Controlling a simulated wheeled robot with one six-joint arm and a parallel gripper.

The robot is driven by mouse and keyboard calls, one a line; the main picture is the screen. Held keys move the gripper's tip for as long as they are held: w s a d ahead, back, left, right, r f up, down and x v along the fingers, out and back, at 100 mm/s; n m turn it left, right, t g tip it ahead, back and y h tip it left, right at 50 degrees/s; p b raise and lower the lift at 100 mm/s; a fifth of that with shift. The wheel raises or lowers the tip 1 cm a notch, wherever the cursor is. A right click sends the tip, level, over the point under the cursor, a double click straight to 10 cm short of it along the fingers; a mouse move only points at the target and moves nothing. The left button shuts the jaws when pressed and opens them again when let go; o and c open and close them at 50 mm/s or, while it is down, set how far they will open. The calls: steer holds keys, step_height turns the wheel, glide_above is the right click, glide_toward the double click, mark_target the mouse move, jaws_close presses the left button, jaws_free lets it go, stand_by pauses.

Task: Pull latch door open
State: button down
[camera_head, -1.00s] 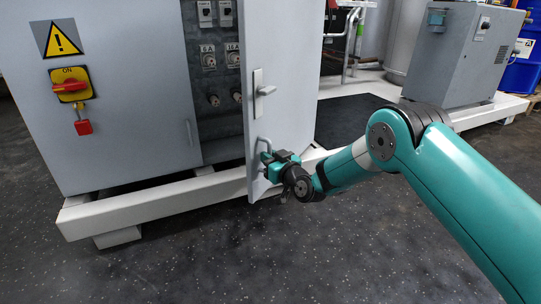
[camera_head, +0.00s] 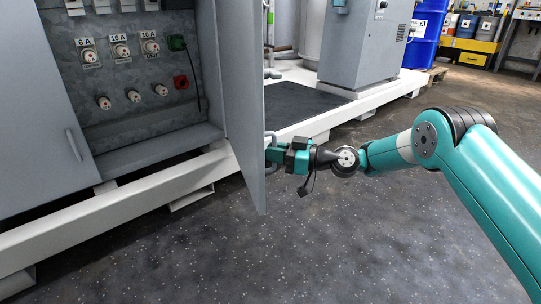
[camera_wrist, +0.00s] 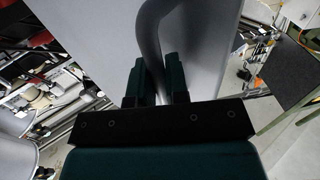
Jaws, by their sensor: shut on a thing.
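The grey latch door (camera_head: 243,90) of the electrical cabinet stands open, seen nearly edge-on in the head view. Its flat face also shows in the wrist view (camera_wrist: 90,35). A grey bar handle (camera_wrist: 150,40) is on the door's outer side. My gripper (camera_head: 276,153) is shut on this handle at the door's lower right. In the wrist view the two dark green fingers of my gripper (camera_wrist: 158,82) flank the handle's bar. The exact contact is partly hidden behind the fingers.
The open cabinet shows a panel (camera_head: 140,75) with several sockets and fuses. A white base beam (camera_head: 120,215) runs below it. A grey machine cabinet (camera_head: 365,45) and a blue drum (camera_head: 425,35) stand behind. The dark floor (camera_head: 300,250) in front is clear.

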steer(key=shift+w+d+g, duration=0.15)
steer(key=shift+w+d, duration=0.15)
steer(key=shift+d, duration=0.2)
steer(key=shift+w+d+g, duration=0.15)
steer(key=shift+w+d, duration=0.1)
steer(key=shift+d, duration=0.2)
steer(key=shift+d, duration=0.15)
steer(key=c, duration=1.1)
jaws_free()
steer(key=shift+c, duration=0.2)
steer(key=shift+d, duration=0.1)
